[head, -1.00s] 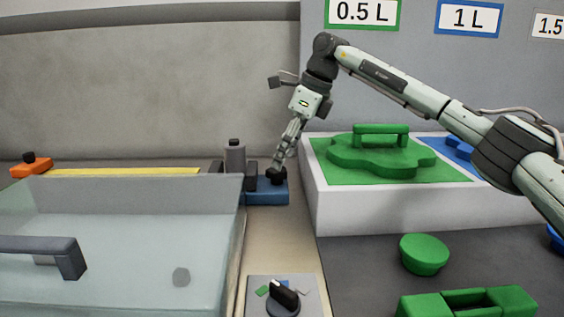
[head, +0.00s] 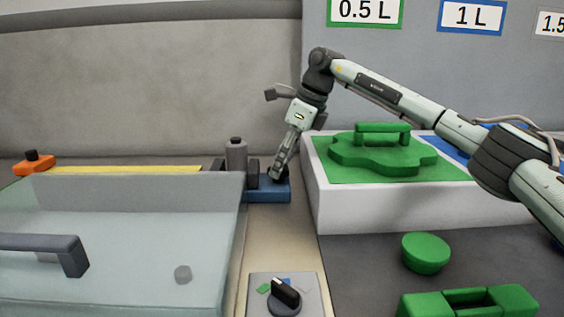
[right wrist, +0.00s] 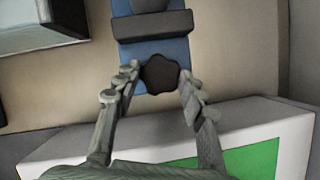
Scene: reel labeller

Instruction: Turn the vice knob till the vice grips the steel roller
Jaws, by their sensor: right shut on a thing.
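The vice has a blue base (head: 270,194) and a dark jaw block (head: 252,176), and it stands between the glass-sided bin and the white box. The steel roller (head: 236,156) stands upright at the left end of the vice. Whether the jaws touch it is unclear. My right gripper (head: 275,173) points down at the right end of the vice. In the right wrist view its fingers are shut on the dark lobed vice knob (right wrist: 160,74), one finger on each side. The jaw (right wrist: 152,25) shows above the knob there. My left gripper is out of view.
A clear bin (head: 120,190) with a grey handle is left of the vice. A white box (head: 390,208) with a green lidded top stands close on the right. A selector dial (head: 285,297) and a green round knob (head: 425,253) are in front.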

